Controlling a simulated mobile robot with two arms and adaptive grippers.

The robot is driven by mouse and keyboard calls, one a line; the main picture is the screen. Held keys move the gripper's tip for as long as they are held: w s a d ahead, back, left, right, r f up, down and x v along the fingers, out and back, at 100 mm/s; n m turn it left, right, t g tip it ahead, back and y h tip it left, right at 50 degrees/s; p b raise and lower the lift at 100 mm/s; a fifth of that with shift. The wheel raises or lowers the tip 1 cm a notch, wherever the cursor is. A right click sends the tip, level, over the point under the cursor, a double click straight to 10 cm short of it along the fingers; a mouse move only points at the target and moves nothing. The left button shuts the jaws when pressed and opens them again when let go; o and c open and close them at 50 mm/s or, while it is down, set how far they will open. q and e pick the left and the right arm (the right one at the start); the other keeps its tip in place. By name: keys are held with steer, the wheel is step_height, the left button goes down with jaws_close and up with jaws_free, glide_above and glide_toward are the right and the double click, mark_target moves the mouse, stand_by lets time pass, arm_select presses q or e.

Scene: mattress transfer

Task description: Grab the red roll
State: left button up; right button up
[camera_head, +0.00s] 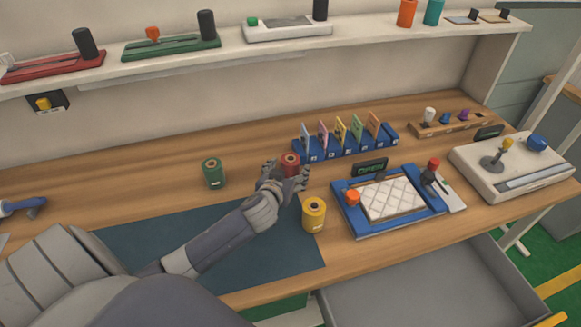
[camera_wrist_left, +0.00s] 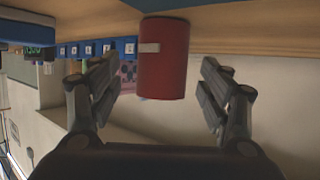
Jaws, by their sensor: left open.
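The red roll (camera_head: 290,162) stands upright on the wooden table, left of the blue card rack. In the left wrist view the red roll (camera_wrist_left: 163,60) sits between the two fingers, with a gap on each side. My left gripper (camera_head: 284,176) is open around the roll, and its fingers hide the roll's lower part in the head view. The open fingers also show in the left wrist view (camera_wrist_left: 160,95). My right gripper is not in view.
A green roll (camera_head: 213,173) stands to the left and a yellow roll (camera_head: 314,214) to the front right. The blue card rack (camera_head: 346,143) is close behind. A blue-framed board (camera_head: 391,199) lies to the right. An open drawer (camera_head: 425,290) juts out in front.

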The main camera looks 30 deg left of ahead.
arm_select(q)
steer(key=shift+p+x, duration=0.3)
steer(key=shift+x, duration=1.65)
steer(key=shift+a, duration=0.1)
steer(key=shift+s, duration=0.1)
steer(key=shift+c, duration=0.3)
steer(key=c, duration=1.3)
